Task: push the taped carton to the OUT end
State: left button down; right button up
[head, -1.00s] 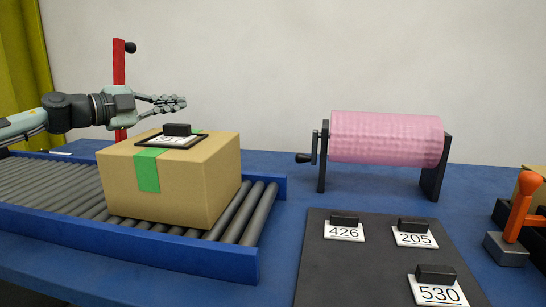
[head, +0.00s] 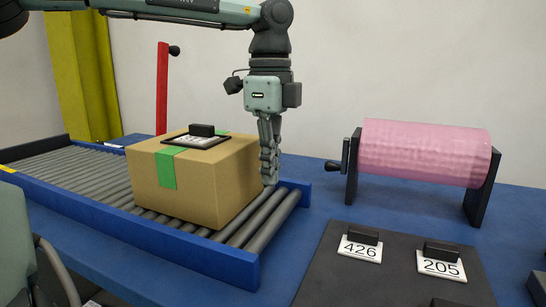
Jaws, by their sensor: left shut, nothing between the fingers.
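The taped carton (head: 215,190) is a brown box with a green tape strip. It sits upright on the grey rollers of the blue-framed conveyor (head: 235,262), near the conveyor's right end. A black-framed plate with a dark handle (head: 201,131) lies on its top. My left gripper (head: 269,183) points down at the carton's right side, over the last rollers. Its fingers are shut and empty; whether they touch the carton I cannot tell. No OUT lettering is readable in view. My right gripper is not in view.
A red post (head: 162,90) with a black knob stands behind the conveyor. A pink roll (head: 424,152) on a cranked stand is at the right. Blue table is clear between conveyor and roll.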

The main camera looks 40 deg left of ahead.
aim_at(250, 210)
pick_arm(q)
notch_tip(250, 210, down, 6)
jog(key=shift+r, duration=0.1)
jog(key=a, duration=0.1)
jog(key=s+a+p, duration=0.1)
jog(key=a, duration=0.1)
jog(key=shift+r, duration=0.15)
jog(key=shift+a, duration=0.35)
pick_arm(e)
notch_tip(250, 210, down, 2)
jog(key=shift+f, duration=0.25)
pick_arm(q)
jog(key=shift+a, duration=0.1)
